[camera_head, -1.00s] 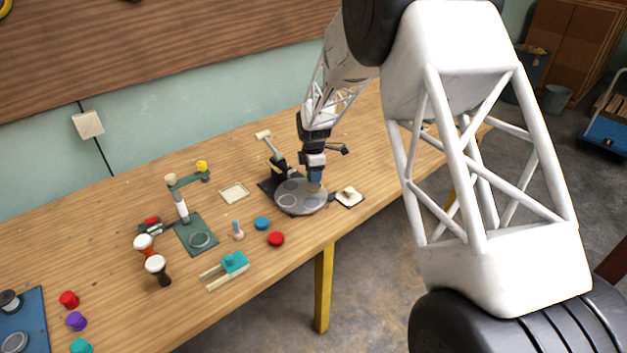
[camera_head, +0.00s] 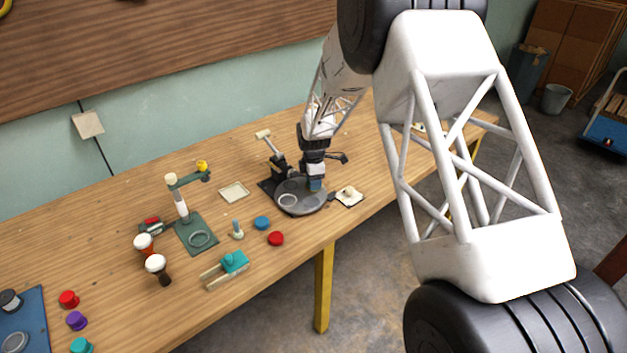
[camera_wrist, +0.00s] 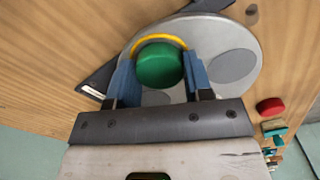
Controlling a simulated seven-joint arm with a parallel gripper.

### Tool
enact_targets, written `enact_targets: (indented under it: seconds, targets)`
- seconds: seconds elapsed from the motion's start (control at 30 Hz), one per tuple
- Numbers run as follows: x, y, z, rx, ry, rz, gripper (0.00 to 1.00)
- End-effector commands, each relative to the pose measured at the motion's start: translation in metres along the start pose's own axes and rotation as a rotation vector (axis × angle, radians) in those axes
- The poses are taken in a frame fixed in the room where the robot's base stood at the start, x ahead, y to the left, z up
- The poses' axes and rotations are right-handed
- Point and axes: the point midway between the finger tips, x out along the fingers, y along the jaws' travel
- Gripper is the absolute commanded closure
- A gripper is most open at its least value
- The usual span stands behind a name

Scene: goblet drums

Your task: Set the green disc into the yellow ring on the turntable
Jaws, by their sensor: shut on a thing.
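My gripper (camera_head: 316,185) is over the right part of the grey turntable (camera_head: 305,209). In the wrist view my gripper (camera_wrist: 160,76) has its blue fingers shut on the green disc (camera_wrist: 159,65), one on each side. The yellow ring (camera_wrist: 160,37) shows as an arc on the turntable (camera_wrist: 215,35), just past the disc's far edge. The rest of the ring is hidden by the disc and fingers. I cannot tell whether the disc is inside the ring or above it. The head view shows neither disc nor ring clearly.
A black stand with a lever (camera_head: 270,142) is behind the turntable. A pale pad with a knob (camera_head: 349,196) is close on its right. Blue (camera_head: 262,223) and red (camera_head: 276,238) discs lie in front to the left. A green stand (camera_head: 196,234) is farther left.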

Motion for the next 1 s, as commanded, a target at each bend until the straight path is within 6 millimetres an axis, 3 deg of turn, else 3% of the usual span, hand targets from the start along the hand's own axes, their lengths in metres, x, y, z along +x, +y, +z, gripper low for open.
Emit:
enact_targets:
  seconds: [0.3, 0.33, 0.47, 0.8, 1.0]
  targets:
    - [0.01, -0.003, 0.0, 0.0, 0.0, -0.007, 0.76]
    - [0.011, -0.003, 0.0, 0.0, 0.0, -0.008, 0.49]
    - [0.013, -0.004, 0.0, 0.0, 0.0, -0.012, 0.29]
    - [0.017, -0.008, 0.0, 0.0, 0.0, -0.02, 0.28]
    - [0.009, -0.008, 0.0, 0.0, 0.0, -0.021, 0.28]
